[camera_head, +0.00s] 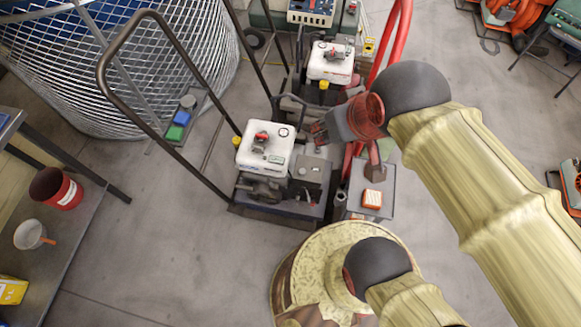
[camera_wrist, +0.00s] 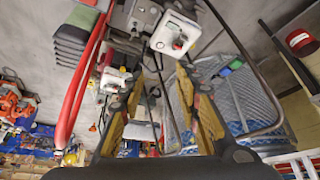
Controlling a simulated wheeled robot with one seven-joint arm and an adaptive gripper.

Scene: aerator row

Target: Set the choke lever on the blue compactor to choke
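The nearer compactor has a white engine cover (camera_head: 267,145) with a red knob on top, a dark engine and a dark bluish base (camera_head: 275,210). A second machine with a white cover (camera_head: 331,62) stands behind it. Which one counts as blue is hard to tell, and a choke lever is too small to make out. My gripper (camera_head: 318,130) is just right of the nearer cover, apart from it as far as I can see. In the wrist view my gripper (camera_wrist: 162,75) is open and empty, with the white cover (camera_wrist: 178,32) and its red knob beyond the fingertips.
A black tubular handle (camera_head: 150,75) rises left of the machines. A red bar (camera_head: 391,45) stands behind my gripper. A wire mesh bin (camera_head: 75,75) is at upper left, and a bench with a red can (camera_head: 56,188) at left.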

